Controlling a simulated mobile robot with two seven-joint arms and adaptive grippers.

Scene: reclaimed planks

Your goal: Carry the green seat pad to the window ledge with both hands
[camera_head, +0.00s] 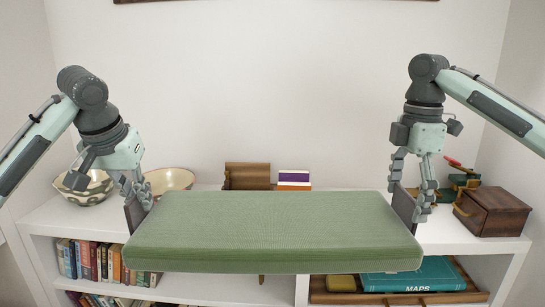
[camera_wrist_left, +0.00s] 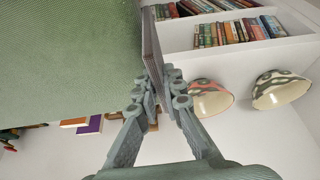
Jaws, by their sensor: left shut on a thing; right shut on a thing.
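The green seat pad (camera_head: 275,228) hangs level in the head view, in front of a white shelf unit. A dark tab stands at each end of it. My left gripper (camera_head: 138,196) is shut on the tab at the left end. My right gripper (camera_head: 410,203) is shut on the tab at the right end. In the left wrist view the seat pad (camera_wrist_left: 70,50) fills the upper left, and the fingers of my left gripper (camera_wrist_left: 162,92) pinch the tab along its edge. I cannot make out a window; the white top (camera_head: 450,235) may be the ledge.
On the white top stand two patterned bowls (camera_head: 88,190) at left, a wooden block and books (camera_head: 294,180) in the middle, and a wooden box (camera_head: 491,211) at right. Books (camera_head: 95,260) and a teal maps box (camera_head: 415,278) sit on lower shelves. The pad hides part of the top.

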